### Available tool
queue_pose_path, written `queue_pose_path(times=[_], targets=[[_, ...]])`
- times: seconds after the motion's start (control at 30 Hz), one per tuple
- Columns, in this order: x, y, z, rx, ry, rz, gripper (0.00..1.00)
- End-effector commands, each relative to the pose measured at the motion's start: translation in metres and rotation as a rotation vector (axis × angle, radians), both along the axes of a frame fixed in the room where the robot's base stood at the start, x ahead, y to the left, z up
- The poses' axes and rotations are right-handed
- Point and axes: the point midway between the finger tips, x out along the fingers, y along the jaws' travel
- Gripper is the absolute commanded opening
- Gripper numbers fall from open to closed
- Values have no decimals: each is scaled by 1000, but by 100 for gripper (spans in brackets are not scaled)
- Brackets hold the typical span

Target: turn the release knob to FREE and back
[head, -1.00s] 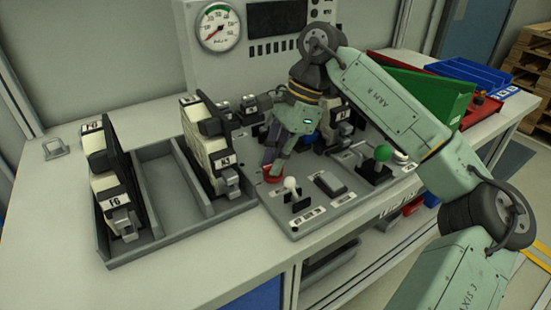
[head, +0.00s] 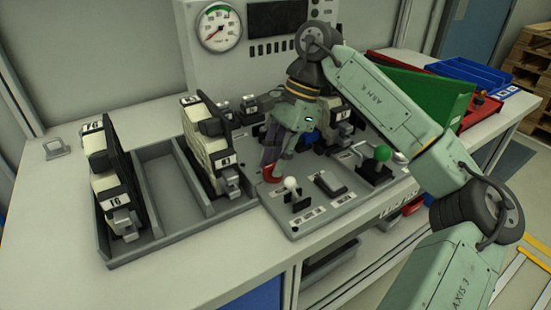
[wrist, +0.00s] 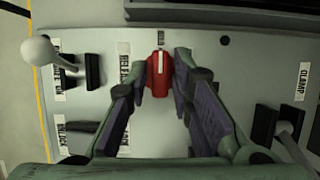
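The release knob is red with a white line on top, and in the wrist view the knob (wrist: 159,76) sits between my fingertips with its line pointing to the top of the picture. In the head view the knob (head: 271,173) shows low on the grey control panel (head: 325,206), partly covered by my gripper. My gripper (wrist: 159,72) points down at the panel, one finger on each side of the knob. The fingers are apart, with narrow gaps seeming to show beside the knob. A RELEASE label (wrist: 124,75) is left of the knob; a small label (wrist: 140,40) above is hard to read.
A white-ball lever (head: 290,185) and a green-ball lever (head: 382,154) stand on the panel near the knob. A grey tray (head: 158,250) with numbered blocks is at left. The bench's front left is bare.

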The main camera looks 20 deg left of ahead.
Motion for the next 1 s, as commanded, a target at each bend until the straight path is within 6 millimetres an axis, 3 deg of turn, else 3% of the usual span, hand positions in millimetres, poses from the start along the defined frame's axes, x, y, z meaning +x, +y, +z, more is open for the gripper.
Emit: queue_pose_path(times=[0.13, 0.53, 1.0], targets=[[0, 0, 0, 0, 0, 0, 33], [3, -1, 8, 1, -1, -3, 33], [30, -23, 91, -2, -2, -5, 33]])
